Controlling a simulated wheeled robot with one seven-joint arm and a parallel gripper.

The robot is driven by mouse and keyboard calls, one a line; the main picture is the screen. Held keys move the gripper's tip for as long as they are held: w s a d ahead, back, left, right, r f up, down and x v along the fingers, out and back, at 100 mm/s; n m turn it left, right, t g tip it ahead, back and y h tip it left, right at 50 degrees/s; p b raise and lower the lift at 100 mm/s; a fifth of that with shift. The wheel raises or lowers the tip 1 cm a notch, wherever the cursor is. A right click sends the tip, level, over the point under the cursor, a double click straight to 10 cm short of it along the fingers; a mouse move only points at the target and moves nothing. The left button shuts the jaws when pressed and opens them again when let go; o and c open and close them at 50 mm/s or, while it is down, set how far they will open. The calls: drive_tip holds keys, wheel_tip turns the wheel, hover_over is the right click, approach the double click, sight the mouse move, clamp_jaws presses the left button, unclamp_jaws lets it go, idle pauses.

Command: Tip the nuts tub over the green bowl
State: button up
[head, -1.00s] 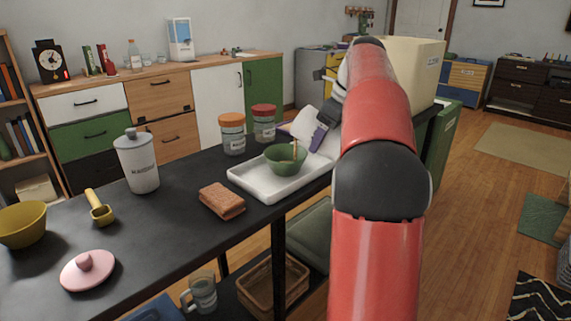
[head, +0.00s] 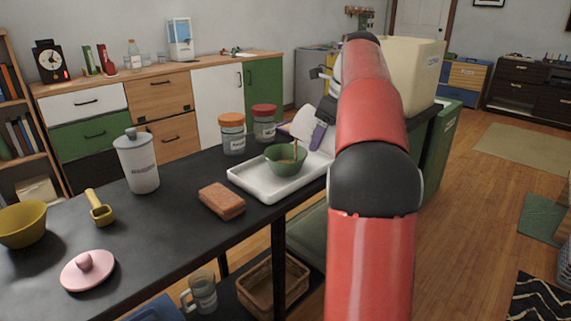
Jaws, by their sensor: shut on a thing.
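The green bowl (head: 285,163) stands upright on a white tray (head: 250,186) on the dark counter. A white tub (head: 303,120), seemingly the nuts tub, is tilted above the bowl's back right. My gripper (head: 319,135), with a purple finger showing, is shut on it; my red arm hides much of the grip and the tub's right side. A thin brown streak (head: 295,149) runs down into the bowl, apparently nuts falling. How much lies in the bowl or tub I cannot tell.
Two jars, one orange-lidded (head: 232,134) and one red-lidded (head: 264,124), stand behind the tray. A brown block (head: 222,201), a white canister (head: 138,163), a yellow scoop (head: 99,209), a pink lid (head: 88,270) and a yellow bowl (head: 22,224) are spread to the left.

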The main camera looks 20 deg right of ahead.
drive_tip(key=shift+w+a+r+g+h, duration=0.15)
drive_tip(key=shift+w+r+g+h, duration=0.1)
drive_tip(key=shift+r+g+h, duration=0.55)
idle(2.5)
drive_tip(key=shift+s, duration=0.1)
idle(0.4)
drive_tip(key=shift+s+f+y+b, duration=0.1)
drive_tip(key=shift+f+y+b, duration=0.3)
drive_tip(key=shift+b, duration=0.4)
drive_tip(key=shift+s+d+f+t+y+b, duration=0.1)
drive_tip(key=shift+f+t+y+b, duration=0.15)
drive_tip(key=shift+t+b, duration=0.35)
drive_tip(key=shift+s+d+f+t+y+b, duration=0.15)
drive_tip(key=shift+t+y+b, duration=0.2)
drive_tip(key=shift+t+b, duration=0.2)
drive_tip(key=shift+w+a+r, duration=0.1)
drive_tip(key=shift+w+r, duration=0.05)
drive_tip(key=shift+r, duration=0.05)
drive_tip(key=s+t+y, duration=0.1)
drive_tip(key=s+d+r+t+y+b, duration=0.1)
drive_tip(key=t, duration=0.1)
drive_tip(key=shift+d+r, duration=0.1)
drive_tip(key=shift+r, duration=0.2)
drive_tip(key=shift+s+d+r+t+y, duration=0.15)
drive_tip(key=shift+r+t+y, duration=0.2)
drive_tip(key=shift+t, duration=0.2)
drive_tip(key=shift+s+d+r+t+y, duration=0.1)
drive_tip(key=shift+r+t+y, duration=0.2)
drive_tip(key=shift+t, duration=0.2)
